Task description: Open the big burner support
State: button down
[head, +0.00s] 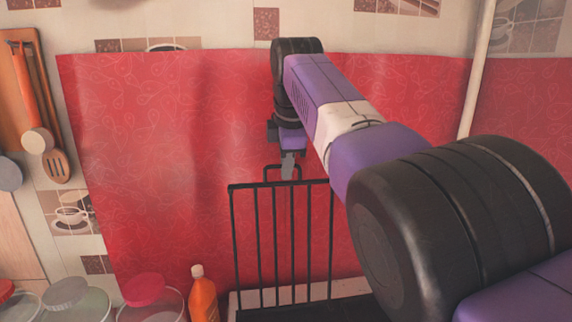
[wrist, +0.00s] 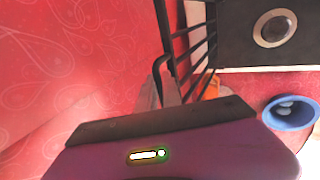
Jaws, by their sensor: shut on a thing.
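The big burner support (head: 275,240) is a black barred grate standing nearly upright in front of the red oilcloth. It has a small loop handle (head: 268,172) on its top edge. My gripper (head: 288,167) is at that top edge, shut on the handle. In the wrist view the gripper (wrist: 168,88) closes around the dark handle, and the grate's bars (wrist: 211,30) run away from it. The fingertips are partly hidden by the gripper body there.
The stove top (wrist: 237,30) with a round burner (wrist: 275,28) lies below. A blue bowl (wrist: 291,114) is beside it. An orange bottle (head: 203,299) and lidded jars (head: 145,290) stand left of the grate. The red oilcloth (head: 150,150) hangs close behind. A pale pipe (head: 477,70) rises at right.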

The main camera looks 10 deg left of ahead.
jog(key=shift+s+f, duration=0.1)
jog(key=shift+f, duration=0.2)
jog(key=c, duration=1.8)
grip_release()
jog(key=shift+r, duration=0.15)
jog(key=a+b+v, duration=0.1)
jog(key=b+v, duration=0.1)
jog(key=v, duration=0.5)
jog(key=shift+d+r, duration=0.45)
jog(key=shift+d, duration=0.1)
jog(key=shift+s, duration=0.1)
